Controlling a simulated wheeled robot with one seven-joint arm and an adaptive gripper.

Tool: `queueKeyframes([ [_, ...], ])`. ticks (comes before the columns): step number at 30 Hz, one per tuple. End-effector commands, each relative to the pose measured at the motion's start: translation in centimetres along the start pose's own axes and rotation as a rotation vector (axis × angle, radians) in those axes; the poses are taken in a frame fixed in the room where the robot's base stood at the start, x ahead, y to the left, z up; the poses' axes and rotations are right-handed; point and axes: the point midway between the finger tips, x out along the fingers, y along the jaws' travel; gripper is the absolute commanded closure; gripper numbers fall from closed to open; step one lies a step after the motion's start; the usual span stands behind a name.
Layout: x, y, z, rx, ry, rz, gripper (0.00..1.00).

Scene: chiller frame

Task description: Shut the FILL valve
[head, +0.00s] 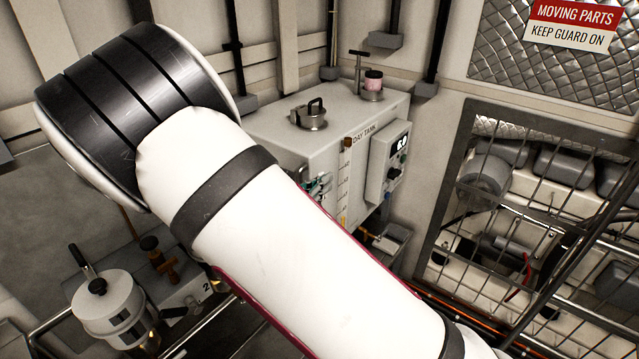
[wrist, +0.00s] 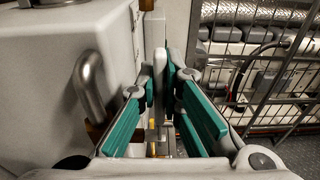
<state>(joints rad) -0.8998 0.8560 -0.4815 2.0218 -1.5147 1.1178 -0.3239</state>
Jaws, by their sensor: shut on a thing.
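The day tank (head: 290,145), a pale box with a lidded top, stands behind my arm in the head view. Its pale side also fills the left of the wrist view (wrist: 40,85). My gripper (wrist: 163,88) has teal-padded fingers, which are close around a narrow grey upright piece (wrist: 158,108), taken as the FILL valve's handle. No FILL label can be read. In the head view, only a bit of my gripper (head: 318,186) shows at the tank's front. My arm hides the valve there.
A bent metal handle (wrist: 88,88) is close left of my fingers. A mesh guard (head: 540,215) stands on the right. A control box (head: 388,160) with a display is on the tank's side. A white pot (head: 108,305) stands at lower left.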

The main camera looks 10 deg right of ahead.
Motion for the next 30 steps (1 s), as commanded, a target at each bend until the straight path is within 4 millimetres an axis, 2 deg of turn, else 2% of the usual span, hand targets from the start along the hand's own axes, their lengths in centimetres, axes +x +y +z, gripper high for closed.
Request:
queueKeyframes([
  [10,2.0,-0.2,0.1,0.008,0.287,-0.002,1.00],
  [21,4.0,0.0,-1.0,0.009,0.616,0.000,1.00],
  [30,4.8,0.1,-1.9,0.007,0.794,0.000,1.00],
])
